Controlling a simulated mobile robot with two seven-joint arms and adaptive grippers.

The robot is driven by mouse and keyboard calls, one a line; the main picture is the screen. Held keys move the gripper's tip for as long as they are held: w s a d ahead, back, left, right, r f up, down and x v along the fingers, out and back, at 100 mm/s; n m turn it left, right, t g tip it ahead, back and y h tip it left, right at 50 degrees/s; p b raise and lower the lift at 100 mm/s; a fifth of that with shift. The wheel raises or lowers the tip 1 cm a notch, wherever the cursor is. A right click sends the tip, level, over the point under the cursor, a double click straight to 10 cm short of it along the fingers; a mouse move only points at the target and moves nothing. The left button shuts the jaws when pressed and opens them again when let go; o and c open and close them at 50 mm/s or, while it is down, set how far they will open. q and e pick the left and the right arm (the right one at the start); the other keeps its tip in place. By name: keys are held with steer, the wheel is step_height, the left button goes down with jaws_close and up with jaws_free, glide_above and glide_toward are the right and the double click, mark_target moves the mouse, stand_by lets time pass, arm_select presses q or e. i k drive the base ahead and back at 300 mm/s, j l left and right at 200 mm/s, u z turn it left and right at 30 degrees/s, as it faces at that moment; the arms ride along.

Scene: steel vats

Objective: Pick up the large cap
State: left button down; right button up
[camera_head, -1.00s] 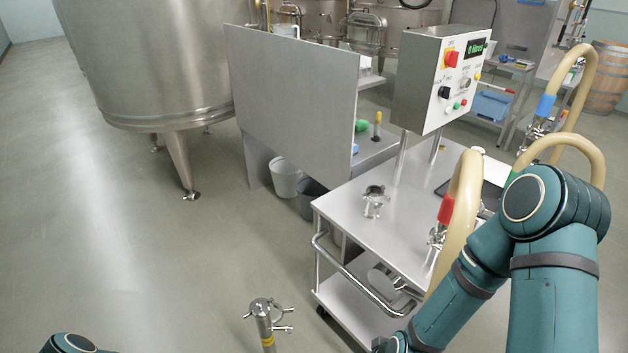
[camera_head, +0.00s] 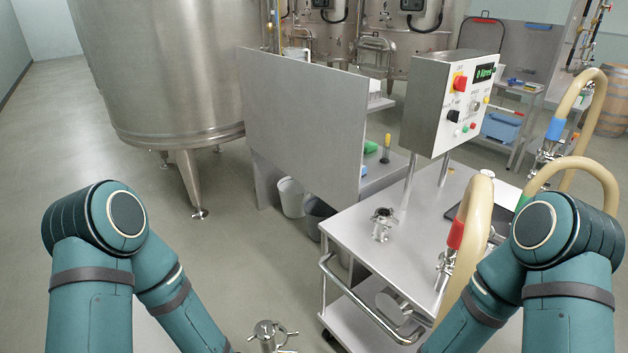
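I cannot tell for sure which thing is the large cap. A small steel clamped fitting (camera_head: 382,223) stands on the top of the steel cart (camera_head: 405,262). Another steel fitting with a wing-type clamp (camera_head: 268,335) shows at the bottom edge, cut off by the frame. Rounded steel parts (camera_head: 391,304) lie on the cart's lower shelf, partly hidden by its handle. My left arm comes down from the left and my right arm from the right.
A control box (camera_head: 452,103) stands on posts over the cart. Beige hoses (camera_head: 474,225) rise at the right near my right arm. A large steel vat (camera_head: 160,70) and a grey panel (camera_head: 303,120) stand behind. The floor at left centre is clear.

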mark_target(266, 331)
steer(key=l+u, duration=0.85)
steer(key=i+l, duration=0.05)
